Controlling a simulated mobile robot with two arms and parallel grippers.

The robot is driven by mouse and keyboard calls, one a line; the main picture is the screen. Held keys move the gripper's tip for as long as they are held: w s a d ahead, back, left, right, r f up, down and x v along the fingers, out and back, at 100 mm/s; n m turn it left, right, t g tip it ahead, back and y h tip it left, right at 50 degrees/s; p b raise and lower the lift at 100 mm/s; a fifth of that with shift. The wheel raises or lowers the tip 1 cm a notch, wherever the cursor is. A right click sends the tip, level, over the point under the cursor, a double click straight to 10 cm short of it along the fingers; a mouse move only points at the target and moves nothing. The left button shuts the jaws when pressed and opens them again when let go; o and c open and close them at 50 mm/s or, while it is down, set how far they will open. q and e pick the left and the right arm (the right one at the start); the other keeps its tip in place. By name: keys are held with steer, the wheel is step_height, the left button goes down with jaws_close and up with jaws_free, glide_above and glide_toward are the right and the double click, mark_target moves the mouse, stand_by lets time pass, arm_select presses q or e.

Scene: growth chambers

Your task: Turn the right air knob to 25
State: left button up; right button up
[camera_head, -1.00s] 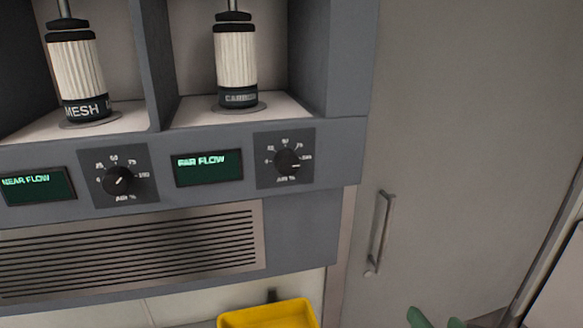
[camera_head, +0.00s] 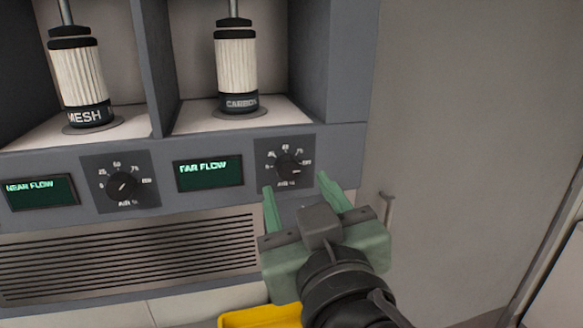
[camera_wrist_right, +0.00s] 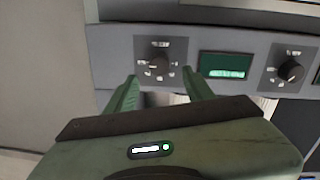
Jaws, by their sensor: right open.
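The right air knob (camera_head: 289,170) is a round black dial on a dark square plate, beside the FAR FLOW display (camera_head: 209,172). Its pale mark points right, toward the high end of the scale. My right gripper (camera_head: 296,184) has green fingers, open and empty, reaching up from below in front of the panel. Its fingertips lie just below and to either side of the knob, apart from it as far as I can tell. In the right wrist view, the picture is upside down and the knob (camera_wrist_right: 157,66) shows between the fingertips (camera_wrist_right: 159,76). My left gripper is not in view.
The left air knob (camera_head: 122,186) sits beside the NEAR FLOW display (camera_head: 40,192). White filter cylinders labelled MESH (camera_head: 78,85) and CARBON (camera_head: 236,65) stand above. A vent grille (camera_head: 130,255) is below, with a yellow bin (camera_head: 260,317) lower down. A door handle (camera_head: 388,207) is at right.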

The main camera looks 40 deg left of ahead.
mark_target(289, 171)
steer(key=p+x, duration=0.1)
steer(key=x, duration=0.3)
steer(key=shift+r+p, duration=0.15)
steer(key=shift+p, duration=0.2)
steer(key=shift+w+a, duration=0.35)
steer(key=shift+a, duration=0.1)
